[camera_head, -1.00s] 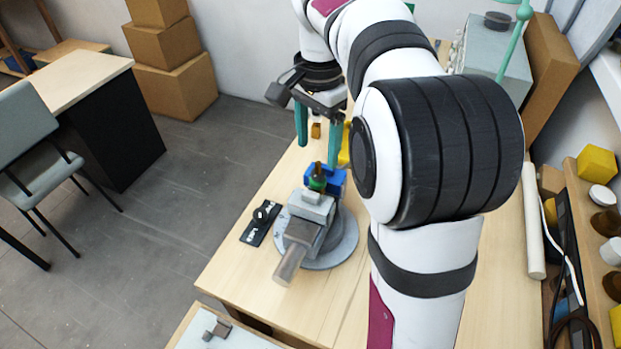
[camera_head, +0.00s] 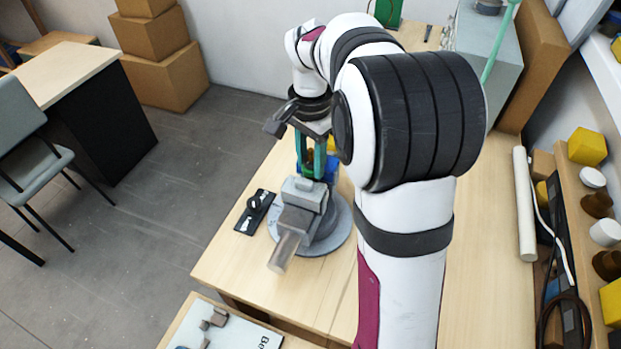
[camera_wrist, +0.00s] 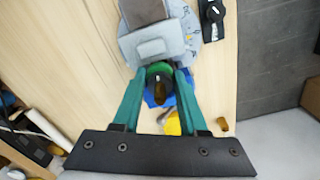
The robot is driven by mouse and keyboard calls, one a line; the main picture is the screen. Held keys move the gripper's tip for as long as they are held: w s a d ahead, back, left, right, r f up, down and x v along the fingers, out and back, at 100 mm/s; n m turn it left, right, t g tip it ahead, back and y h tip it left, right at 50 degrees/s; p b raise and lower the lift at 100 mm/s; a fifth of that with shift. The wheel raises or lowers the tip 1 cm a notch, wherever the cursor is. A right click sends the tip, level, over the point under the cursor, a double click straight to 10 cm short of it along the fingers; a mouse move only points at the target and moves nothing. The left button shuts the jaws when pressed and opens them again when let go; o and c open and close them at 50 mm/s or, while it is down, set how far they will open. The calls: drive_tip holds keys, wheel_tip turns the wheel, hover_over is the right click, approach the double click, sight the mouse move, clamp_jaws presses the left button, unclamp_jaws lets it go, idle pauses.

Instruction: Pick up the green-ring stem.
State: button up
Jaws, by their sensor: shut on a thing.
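The green-ring stem (camera_wrist: 160,70) shows in the wrist view as a green ring with a brown and dark end, between the two teal fingers of my gripper (camera_wrist: 159,80). The fingers are closed on it. In the head view my gripper (camera_head: 311,170) points down at the back of a grey vise (camera_head: 303,195), with the green of the stem (camera_head: 308,172) between the fingertips. The stem stands at the vise's jaws and the blue part (camera_head: 331,168); whether it is still seated there I cannot tell. My arm hides part of the bench behind.
The vise sits on a round grey base (camera_head: 340,234) on the wooden bench (camera_head: 235,270). A black switch plate (camera_head: 255,212) lies to its left. A white tube (camera_head: 524,205) and a shelf with knobs and yellow blocks (camera_head: 587,147) are at the right.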

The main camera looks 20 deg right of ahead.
clamp_jaws()
idle(0.9)
